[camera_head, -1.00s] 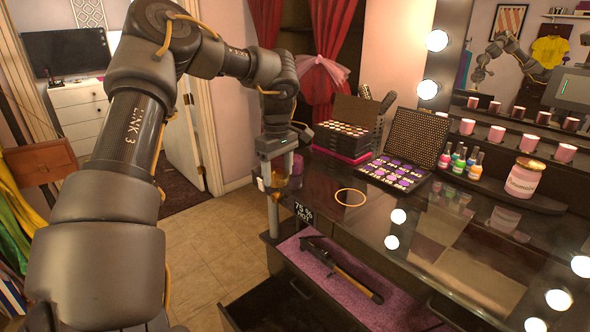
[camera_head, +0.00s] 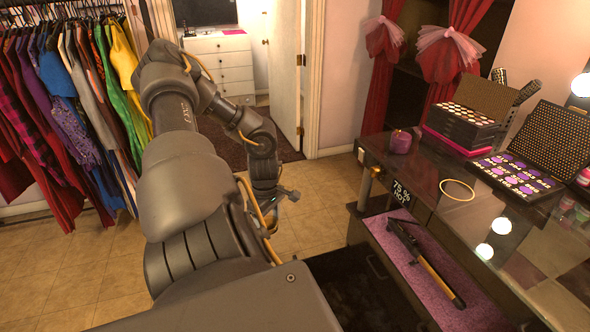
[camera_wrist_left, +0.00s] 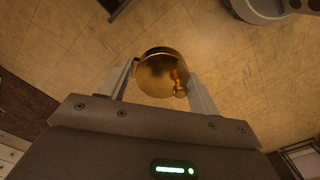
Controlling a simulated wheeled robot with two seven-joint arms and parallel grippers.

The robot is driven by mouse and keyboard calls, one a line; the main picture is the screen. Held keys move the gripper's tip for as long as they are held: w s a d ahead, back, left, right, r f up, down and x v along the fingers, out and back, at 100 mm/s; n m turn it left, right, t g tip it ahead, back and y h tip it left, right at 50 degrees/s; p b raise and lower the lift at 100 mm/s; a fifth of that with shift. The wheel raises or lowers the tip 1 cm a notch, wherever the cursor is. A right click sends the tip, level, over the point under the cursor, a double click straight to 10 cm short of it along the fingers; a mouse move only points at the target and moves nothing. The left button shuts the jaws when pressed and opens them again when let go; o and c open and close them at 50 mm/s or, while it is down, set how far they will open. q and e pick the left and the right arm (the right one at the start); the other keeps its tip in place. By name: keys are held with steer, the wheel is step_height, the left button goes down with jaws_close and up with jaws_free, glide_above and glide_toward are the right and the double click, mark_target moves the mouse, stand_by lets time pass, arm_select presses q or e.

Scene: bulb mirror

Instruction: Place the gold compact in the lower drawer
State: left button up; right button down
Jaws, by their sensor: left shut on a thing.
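The round gold compact (camera_wrist_left: 163,72) shows in the left wrist view between the two fingers of my left gripper (camera_wrist_left: 165,80), which is shut on it. In the head view my left gripper (camera_head: 272,208) is low over the tiled floor, left of the dressing table and apart from it. Its fingers and the compact are largely hidden there by my arm. The lower drawer (camera_head: 365,290) is pulled out, dark inside, at the bottom centre, right of my gripper. My right gripper is not in view.
An upper drawer with purple lining (camera_head: 385,232) is open above and right, holding a curling iron (camera_head: 425,262). The dressing table (camera_head: 430,185) carries a purple candle (camera_head: 400,142), a gold ring (camera_head: 457,190) and makeup palettes. A clothes rack stands left. Floor around the gripper is clear.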

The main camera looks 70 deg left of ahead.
arm_select(q)
steer(key=s+d+f, duration=0.2)
steer(key=d+f, duration=0.5)
steer(key=d, duration=0.4)
steer(key=w+d+f+m, duration=0.1)
steer(key=w+d+m, duration=0.15)
steer(key=d, duration=0.45)
steer(key=w+d+f+m, duration=0.1)
steer(key=w+d+m, duration=0.15)
steer(key=d, duration=0.45)
steer(key=w+d+r+m, duration=0.4)
steer(key=w+d+r, duration=0.2)
steer(key=w+r, duration=0.3)
steer(key=w+d+r+m, duration=0.5)
steer(key=w+d+r, duration=0.2)
steer(key=w+r, duration=0.2)
steer(key=shift+w, duration=0.7)
